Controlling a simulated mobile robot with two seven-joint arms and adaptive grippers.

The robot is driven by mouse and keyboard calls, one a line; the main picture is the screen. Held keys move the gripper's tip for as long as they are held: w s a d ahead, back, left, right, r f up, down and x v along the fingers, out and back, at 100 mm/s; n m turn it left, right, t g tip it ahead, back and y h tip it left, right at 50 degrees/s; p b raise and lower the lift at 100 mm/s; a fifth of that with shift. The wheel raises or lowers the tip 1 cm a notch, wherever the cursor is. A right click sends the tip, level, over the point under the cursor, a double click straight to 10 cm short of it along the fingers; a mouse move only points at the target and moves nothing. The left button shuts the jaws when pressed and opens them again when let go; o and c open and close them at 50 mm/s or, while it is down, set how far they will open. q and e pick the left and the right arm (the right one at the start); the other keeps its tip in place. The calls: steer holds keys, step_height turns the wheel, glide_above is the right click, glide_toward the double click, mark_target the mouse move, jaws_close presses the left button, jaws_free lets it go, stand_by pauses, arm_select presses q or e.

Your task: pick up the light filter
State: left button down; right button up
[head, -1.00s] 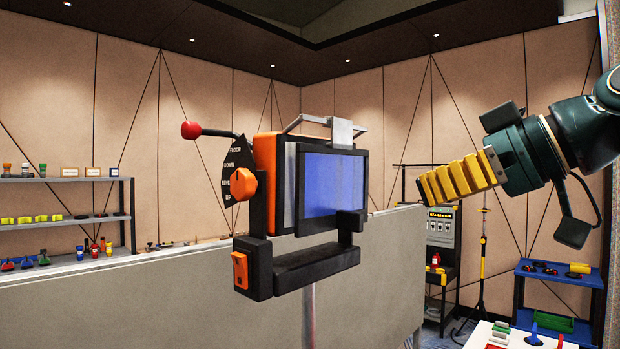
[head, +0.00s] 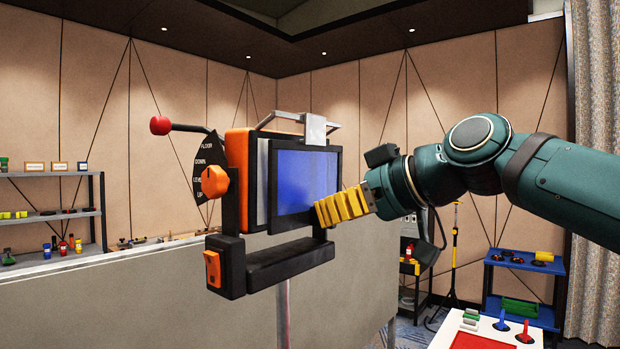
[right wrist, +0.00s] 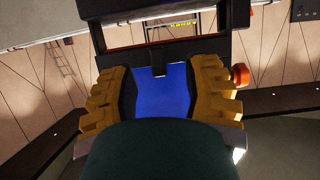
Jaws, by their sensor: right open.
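The light filter, a blue panel (head: 305,182) in a dark frame, stands upright on the front of an orange and black lamp head (head: 237,180). A pale clip (head: 315,128) sits over its top edge. My right gripper (head: 322,212) is at the panel's right side, its yellow fingers overlapping the frame's lower right in the head view. In the right wrist view the open fingers (right wrist: 160,78) stand on either side of the blue panel (right wrist: 160,92). I cannot tell whether they touch it. My left gripper is not in view.
A red-knobbed lever (head: 160,125) sticks out at the lamp's left. A grey partition (head: 130,290) stands below and behind it. Shelves (head: 50,214) are at the far left. A blue rack (head: 522,285) and a white table with joysticks (head: 490,335) are at lower right.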

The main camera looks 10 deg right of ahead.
steer(key=x, duration=0.2)
steer(key=shift+w+a+f, duration=0.15)
steer(key=shift+w+a, duration=0.1)
steer(key=shift+w, duration=0.05)
jaws_close()
steer(key=shift+d+r, duration=0.1)
steer(key=shift+r, duration=0.8)
steer(key=s+d+b, duration=0.2)
steer(key=s+d, duration=0.9)
steer(key=s, duration=0.3)
steer(key=shift+b, duration=0.3)
